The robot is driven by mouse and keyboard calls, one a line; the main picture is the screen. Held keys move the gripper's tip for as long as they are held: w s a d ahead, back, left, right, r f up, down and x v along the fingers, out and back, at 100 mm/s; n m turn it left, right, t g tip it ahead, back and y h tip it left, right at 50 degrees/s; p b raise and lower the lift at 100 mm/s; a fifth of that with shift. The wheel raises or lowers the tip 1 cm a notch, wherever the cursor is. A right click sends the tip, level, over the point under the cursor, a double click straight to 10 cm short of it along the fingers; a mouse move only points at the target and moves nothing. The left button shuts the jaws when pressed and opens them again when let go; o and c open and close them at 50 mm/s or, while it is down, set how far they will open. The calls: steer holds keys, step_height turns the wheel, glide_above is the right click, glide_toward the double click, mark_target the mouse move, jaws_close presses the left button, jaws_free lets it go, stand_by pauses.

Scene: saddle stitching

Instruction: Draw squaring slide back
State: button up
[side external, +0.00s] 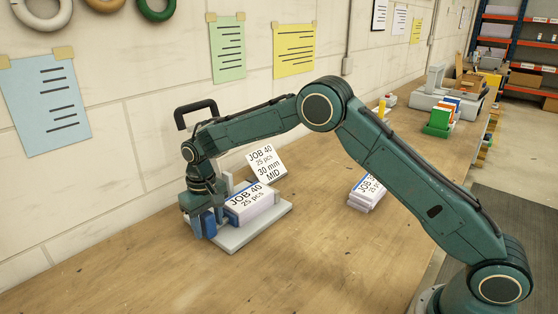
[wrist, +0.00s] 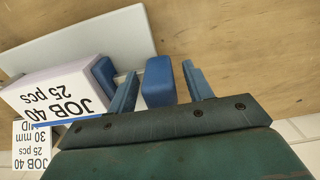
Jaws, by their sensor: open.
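The squaring slide shows as a blue upright block (wrist: 158,82) in the wrist view, with a second blue piece (wrist: 103,72) against the end of the paper stack. In the side view its blue part (side external: 209,223) is partly covered by my gripper. My gripper (wrist: 160,90) is open, with one finger on each side of the blue block; I cannot tell whether either touches it. The stack labelled JOB 40, 25 pcs (side external: 254,208) sits on a light grey base plate (side external: 240,236); it also shows in the wrist view (wrist: 50,90).
A tilted sign reading JOB 40, 30 mm, MID (side external: 266,163) stands behind the stack. Another labelled stack (side external: 367,192) lies to the right, near my arm. Coloured items and a grey machine (side external: 450,105) stand farther back. The front of the wooden bench (side external: 140,275) is clear.

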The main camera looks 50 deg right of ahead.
jaws_close()
steer(key=shift+a, duration=2.55)
steer(key=shift+r, duration=0.1)
jaws_free()
steer(key=shift+a, duration=0.1)
steer(key=shift+r, duration=0.1)
